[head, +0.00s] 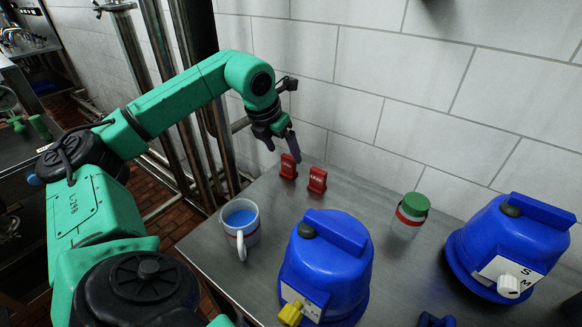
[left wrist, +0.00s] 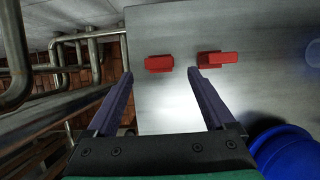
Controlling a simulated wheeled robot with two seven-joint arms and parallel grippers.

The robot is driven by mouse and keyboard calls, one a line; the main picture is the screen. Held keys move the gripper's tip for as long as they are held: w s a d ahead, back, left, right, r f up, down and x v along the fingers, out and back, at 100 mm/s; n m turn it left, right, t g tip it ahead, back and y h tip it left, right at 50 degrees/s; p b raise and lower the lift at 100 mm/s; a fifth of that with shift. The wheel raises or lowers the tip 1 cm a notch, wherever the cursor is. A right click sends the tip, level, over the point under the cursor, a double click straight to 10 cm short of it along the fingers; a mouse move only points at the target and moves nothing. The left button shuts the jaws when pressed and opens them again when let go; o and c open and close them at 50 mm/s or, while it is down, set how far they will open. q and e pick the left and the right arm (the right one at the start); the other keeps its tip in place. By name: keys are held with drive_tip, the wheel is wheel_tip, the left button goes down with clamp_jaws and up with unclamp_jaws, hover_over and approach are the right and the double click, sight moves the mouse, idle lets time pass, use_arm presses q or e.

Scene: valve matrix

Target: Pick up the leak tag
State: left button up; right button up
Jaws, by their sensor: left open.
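Two red tags stand on the metal table near the wall. The left one (head: 288,166) is just below and beside my left gripper (head: 280,147) in the head view, and the other (head: 317,180) stands a little to its right. White lettering on them is too small to read surely. In the left wrist view, one red tag (left wrist: 159,63) lies ahead, between the lines of my open fingers (left wrist: 155,95), and the other (left wrist: 217,57) is ahead of the right finger. Nothing is between the fingers. My right gripper is not clearly in view.
A mug with blue contents (head: 251,238) stands at the table's left edge. A blue dispenser with a yellow tap (head: 335,262), another with a white tap (head: 490,240) and a green-lidded jar (head: 406,222) stand to the right. Vertical pipes (head: 190,150) rise left of the table.

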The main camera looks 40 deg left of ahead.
sight(287, 158)
use_arm(q)
drive_tip(key=p+x, duration=0.1)
drive_tip(key=x, duration=0.4)
drive_tip(key=shift+w+f, duration=0.35)
drive_tip(key=shift+f, duration=0.2)
clamp_jaws()
use_arm(e)
drive_tip(key=shift+w+r, duration=0.55)
drive_tip(key=shift+w, duration=0.35)
use_arm(q)
drive_tip(key=shift+r, duration=0.15)
